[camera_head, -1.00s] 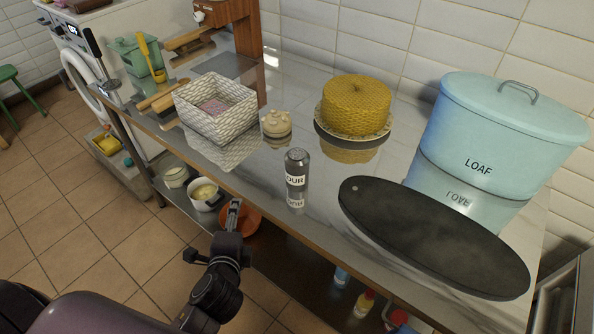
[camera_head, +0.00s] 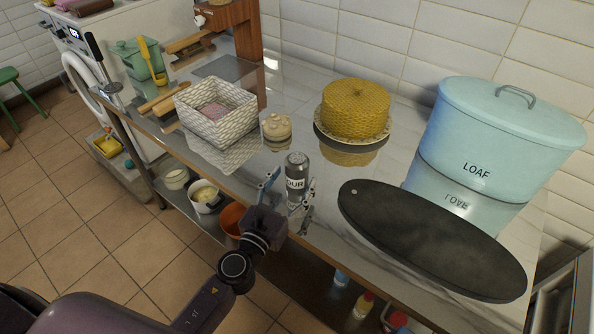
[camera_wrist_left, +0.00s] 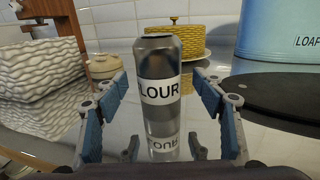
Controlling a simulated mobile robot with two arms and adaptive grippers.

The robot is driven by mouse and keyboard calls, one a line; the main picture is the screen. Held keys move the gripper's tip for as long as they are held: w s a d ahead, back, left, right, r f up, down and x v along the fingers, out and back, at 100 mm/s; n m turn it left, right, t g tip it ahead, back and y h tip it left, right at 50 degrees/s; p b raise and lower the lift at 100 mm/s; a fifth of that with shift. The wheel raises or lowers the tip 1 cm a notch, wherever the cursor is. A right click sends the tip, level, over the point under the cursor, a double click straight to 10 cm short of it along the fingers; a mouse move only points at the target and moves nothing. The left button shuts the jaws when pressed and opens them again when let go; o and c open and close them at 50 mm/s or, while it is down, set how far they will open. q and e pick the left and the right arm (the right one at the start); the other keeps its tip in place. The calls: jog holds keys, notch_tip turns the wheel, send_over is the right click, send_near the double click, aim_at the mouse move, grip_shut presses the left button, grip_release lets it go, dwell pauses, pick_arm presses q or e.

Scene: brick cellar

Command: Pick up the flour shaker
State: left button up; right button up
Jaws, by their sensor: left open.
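In the left wrist view the open fingers (camera_wrist_left: 160,110) show a gap between each pad and the can. My right gripper is not in view.
A dark oval board (camera_head: 430,240) lies close to the right of the shaker. A light-blue loaf tin (camera_head: 480,165), yellow cake cover (camera_head: 356,108), small cream pot (camera_head: 276,127) and white woven basket (camera_head: 214,112) stand on the counter (camera_head: 335,185). The counter's front edge is below the gripper.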

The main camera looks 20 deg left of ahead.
pick_arm(q)
jog(key=w, duration=0.3)
jog(key=shift+w+d, duration=0.15)
jog(key=shift+w, duration=0.1)
jog(key=c, duration=1.2)
jog(key=shift+r, duration=0.1)
jog(key=shift+c, duration=0.9)
